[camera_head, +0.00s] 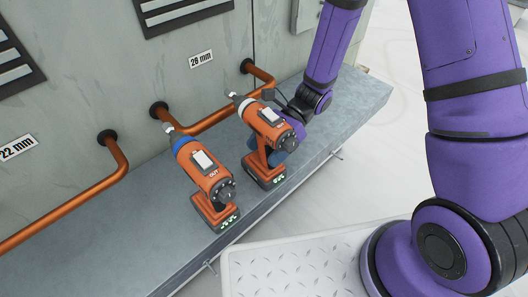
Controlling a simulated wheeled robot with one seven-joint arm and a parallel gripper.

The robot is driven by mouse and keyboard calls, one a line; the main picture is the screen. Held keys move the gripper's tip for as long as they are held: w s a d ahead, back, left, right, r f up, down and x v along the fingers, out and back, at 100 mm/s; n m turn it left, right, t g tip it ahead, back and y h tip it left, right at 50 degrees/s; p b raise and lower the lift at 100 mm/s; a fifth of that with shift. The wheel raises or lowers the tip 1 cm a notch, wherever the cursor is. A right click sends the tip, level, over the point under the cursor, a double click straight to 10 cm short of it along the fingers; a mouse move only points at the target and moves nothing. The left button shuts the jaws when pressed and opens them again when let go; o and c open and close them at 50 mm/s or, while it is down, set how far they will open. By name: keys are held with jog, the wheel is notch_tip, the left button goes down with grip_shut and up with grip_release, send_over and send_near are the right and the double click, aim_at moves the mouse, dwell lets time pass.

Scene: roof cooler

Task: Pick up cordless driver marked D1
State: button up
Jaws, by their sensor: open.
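Two orange cordless drivers stand upright on their battery bases on the grey ledge. The left driver (206,172) has a blue collar, a pale panel on top and lettering that seems to read OUT. The right driver (268,128) has a pale collar and a similar panel. I cannot read a D1 mark on either. My gripper (281,105) is open, at the far right side of the right driver and close to its body. Its fingertips are partly hidden, so I cannot tell whether they touch. Something blue shows beside that driver's handle.
The ledge (110,235) runs along a grey cabinet wall. Copper pipes (75,208) come out of the wall behind the drivers, near labels 22 mm and 28 mm (201,59). A pale treaded platform (290,268) lies in front. The ledge's right end (365,95) is bare.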

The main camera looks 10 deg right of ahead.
jog(key=shift+c, duration=0.3)
grip_shut()
jog(key=shift+r, duration=0.15)
